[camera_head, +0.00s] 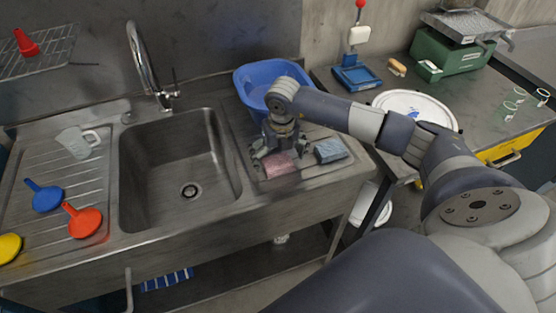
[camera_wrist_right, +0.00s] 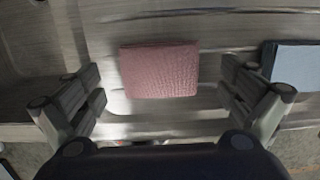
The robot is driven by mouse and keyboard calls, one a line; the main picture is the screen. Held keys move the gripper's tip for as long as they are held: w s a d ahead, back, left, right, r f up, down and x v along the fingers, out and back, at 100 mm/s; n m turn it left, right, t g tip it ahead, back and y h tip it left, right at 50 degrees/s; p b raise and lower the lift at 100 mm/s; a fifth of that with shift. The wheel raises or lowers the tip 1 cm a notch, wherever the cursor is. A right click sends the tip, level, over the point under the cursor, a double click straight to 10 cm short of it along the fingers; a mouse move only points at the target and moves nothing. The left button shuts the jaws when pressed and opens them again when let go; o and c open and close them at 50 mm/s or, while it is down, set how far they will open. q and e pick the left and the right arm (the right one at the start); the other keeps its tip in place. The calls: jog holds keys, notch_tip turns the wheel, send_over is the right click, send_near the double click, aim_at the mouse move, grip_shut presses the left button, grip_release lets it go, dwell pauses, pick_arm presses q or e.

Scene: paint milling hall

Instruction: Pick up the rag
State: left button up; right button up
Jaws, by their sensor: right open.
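A pink, textured folded cloth, which looks like the rag (camera_head: 281,166), lies flat on the ribbed drainboard (camera_head: 303,136) to the right of the sink. In the right wrist view the rag (camera_wrist_right: 160,70) sits centred between the fingers, with a gap on each side. My right gripper (camera_head: 273,159) is open and points down just above the rag; it touches nothing that I can see. In the wrist view its two fingers (camera_wrist_right: 165,95) stand wide apart. My left gripper is not in view.
A grey-blue block (camera_head: 330,150) lies close to the right of the rag. A blue basin (camera_head: 262,84) stands behind my gripper. The sink bowl (camera_head: 180,165) is to the left, with a tall tap (camera_head: 147,66). Colored funnels (camera_head: 84,222) and a clear jug (camera_head: 75,142) are on the left drainboard.

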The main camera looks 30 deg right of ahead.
jog(key=shift+w+f, duration=0.1)
jog(key=shift+f, duration=0.4)
jog(key=shift+c, duration=0.5)
jog(key=c, duration=0.9)
jog(key=shift+c, duration=0.2)
jog(key=shift+r, duration=0.1)
jog(key=shift+r+b, duration=0.4)
jog(key=shift+r, duration=0.05)
notch_tip(320, 180, up, 2)
jog(key=shift+r+b, duration=0.1)
jog(key=shift+b, duration=0.6)
jog(key=shift+s+a+r+b, duration=0.3)
jog(key=shift+a+b, duration=0.5)
jog(key=shift+a, duration=1.85)
jog(key=shift+s+a+r+b, duration=0.35)
jog(key=shift+a+b, duration=0.45)
jog(key=shift+a, duration=1.9)
jog(key=shift+s+a+r+b, duration=0.3)
jog(key=shift+a+b, duration=0.5)
jog(key=shift+a, duration=1.85)
